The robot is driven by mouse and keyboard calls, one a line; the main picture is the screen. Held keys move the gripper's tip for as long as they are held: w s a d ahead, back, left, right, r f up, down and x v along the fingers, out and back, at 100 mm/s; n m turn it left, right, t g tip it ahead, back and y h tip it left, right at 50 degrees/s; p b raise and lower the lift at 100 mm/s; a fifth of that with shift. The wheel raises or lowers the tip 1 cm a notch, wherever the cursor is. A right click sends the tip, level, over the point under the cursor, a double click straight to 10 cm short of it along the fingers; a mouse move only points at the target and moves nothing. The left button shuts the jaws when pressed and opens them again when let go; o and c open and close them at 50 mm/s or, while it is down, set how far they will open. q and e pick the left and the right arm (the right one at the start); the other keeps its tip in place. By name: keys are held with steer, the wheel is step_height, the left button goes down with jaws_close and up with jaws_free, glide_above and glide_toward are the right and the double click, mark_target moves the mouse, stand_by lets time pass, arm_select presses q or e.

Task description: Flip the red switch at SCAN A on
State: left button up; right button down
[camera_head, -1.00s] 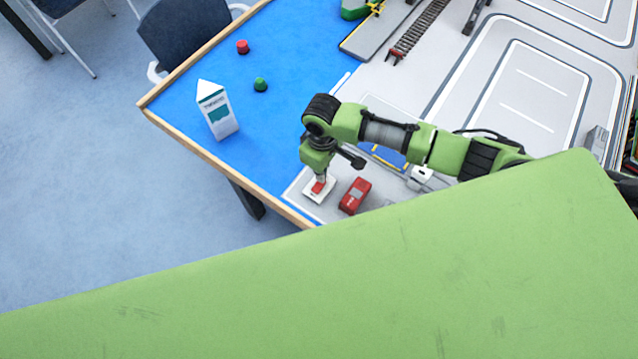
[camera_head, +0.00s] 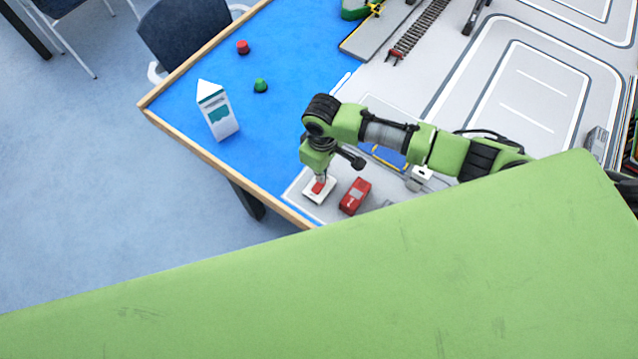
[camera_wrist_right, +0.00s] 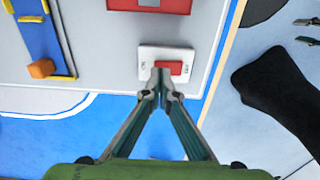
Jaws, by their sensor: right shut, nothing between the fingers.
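The red switch sits in a white plate (camera_head: 312,195) near the table's front edge. In the right wrist view the red rocker (camera_wrist_right: 175,68) lies toward the right of the white plate (camera_wrist_right: 150,55), with small markings at both sides. My right gripper (camera_head: 320,180) points down at the switch. In the wrist view its closed fingertips (camera_wrist_right: 160,84) are at the rocker's left part, with nothing between them. I cannot tell for sure whether they touch it. The tips hide part of the rocker. My left gripper is not in view.
A red box-like device (camera_head: 355,196) stands close to the right of the switch. My green body covers the lower picture.

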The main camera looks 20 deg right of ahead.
steer(key=shift+f+b, duration=0.6)
steer(key=shift+f, duration=0.5)
stand_by(0.4)
step_height(320, 180, up, 5)
steer(key=p, duration=0.5)
steer(key=shift+f, duration=0.1)
steer(key=shift+r+p, duration=1.15)
steer(key=shift+p, duration=0.05)
steer(key=shift+f, duration=0.1)
